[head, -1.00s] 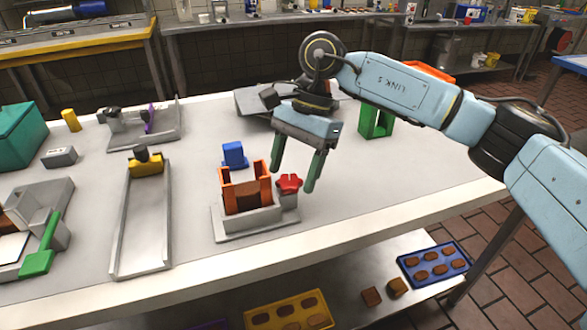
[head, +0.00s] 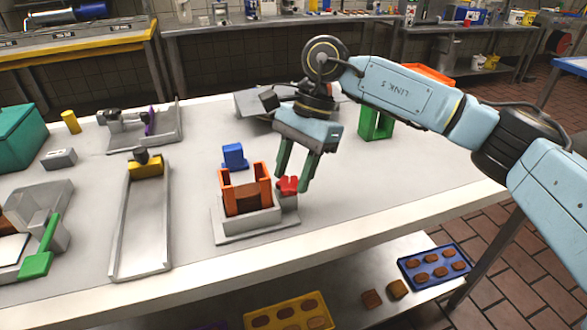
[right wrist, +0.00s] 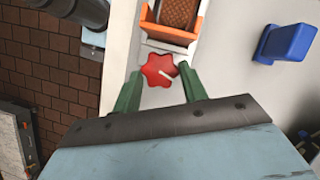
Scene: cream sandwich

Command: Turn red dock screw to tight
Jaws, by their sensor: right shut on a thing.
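The red dock screw (head: 288,185) is a lobed knob with a pale pointer line, on the right part of the grey dock base (head: 232,230), beside an orange holder (head: 264,185). My right gripper (head: 294,182) has its green fingers on either side of the screw and is shut on it. In the right wrist view the screw (right wrist: 159,71) lies between the fingertips, its pale line pointing to the right. The orange holder (right wrist: 168,32) has a brown biscuit-like piece (right wrist: 178,12) in it. My left gripper is not in view.
A blue block (head: 234,156) stands behind the holder. A grey channel with a yellow slider (head: 147,167) lies to the left, and a green frame (head: 376,124) stands behind right. The table's front right is clear. Trays of brown pieces are on the lower shelf.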

